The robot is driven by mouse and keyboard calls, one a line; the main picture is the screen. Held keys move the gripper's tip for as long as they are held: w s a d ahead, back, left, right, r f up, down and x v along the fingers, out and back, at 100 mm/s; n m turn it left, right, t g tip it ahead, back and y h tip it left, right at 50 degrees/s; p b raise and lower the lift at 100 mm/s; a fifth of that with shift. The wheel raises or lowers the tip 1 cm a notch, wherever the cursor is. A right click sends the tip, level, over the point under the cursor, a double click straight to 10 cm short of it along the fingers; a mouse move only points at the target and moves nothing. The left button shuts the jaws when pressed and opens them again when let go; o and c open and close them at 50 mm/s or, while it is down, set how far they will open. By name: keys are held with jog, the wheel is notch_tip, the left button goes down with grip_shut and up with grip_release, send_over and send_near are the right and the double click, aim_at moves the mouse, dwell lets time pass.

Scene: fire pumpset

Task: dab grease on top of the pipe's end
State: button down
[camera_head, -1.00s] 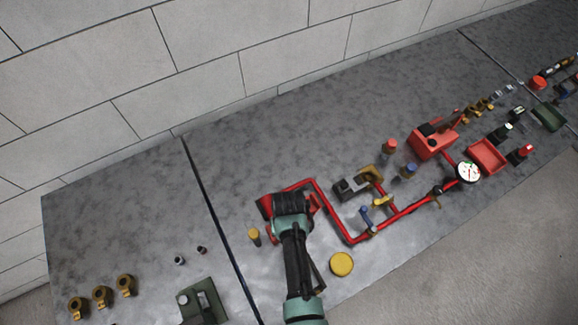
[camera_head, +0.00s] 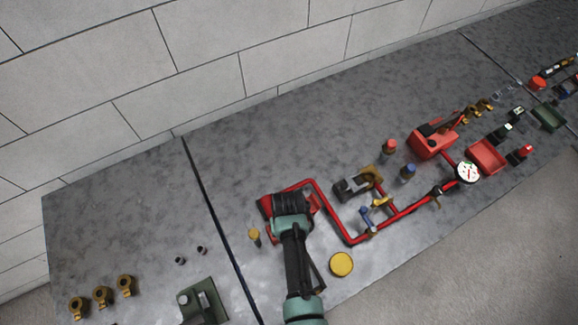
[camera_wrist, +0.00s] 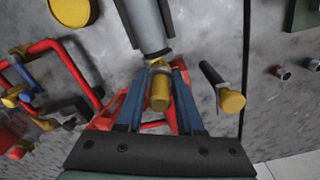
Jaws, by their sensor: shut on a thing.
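My gripper (camera_wrist: 158,76) is shut on a small yellow-ended piece (camera_wrist: 160,92), seen between its blue fingers in the wrist view. A grey cylinder (camera_wrist: 149,25) with a dark-rimmed end meets or overlaps the fingertips there. I cannot tell whether this is the pipe, or whether it touches the held piece. In the head view my gripper (camera_head: 291,200) hides most of a red stand (camera_head: 265,205), and the held piece is hidden. A round yellow disc or tin (camera_head: 341,264) lies right of my arm. It also shows in the wrist view (camera_wrist: 72,10). No grease is discernible.
A yellow-topped dark piece (camera_head: 254,237) stands close left of my gripper. Red pipework (camera_head: 352,240) with valves and a gauge (camera_head: 467,172) runs to the right. A grey-green device (camera_head: 203,302) and brass parts (camera_head: 102,296) lie left. The bench behind is mostly clear.

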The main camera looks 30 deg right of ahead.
jog(key=shift+s, duration=0.15)
jog(key=shift+s+p, duration=0.8)
jog(key=shift+s, duration=0.25)
dwell(1.9)
jog(key=shift+w, duration=0.1)
dwell(2.3)
jog(key=shift+w+b, duration=0.5)
jog(key=shift+w, duration=0.6)
jog(key=shift+r+p, duration=0.8)
jog(key=shift+r, duration=2.2)
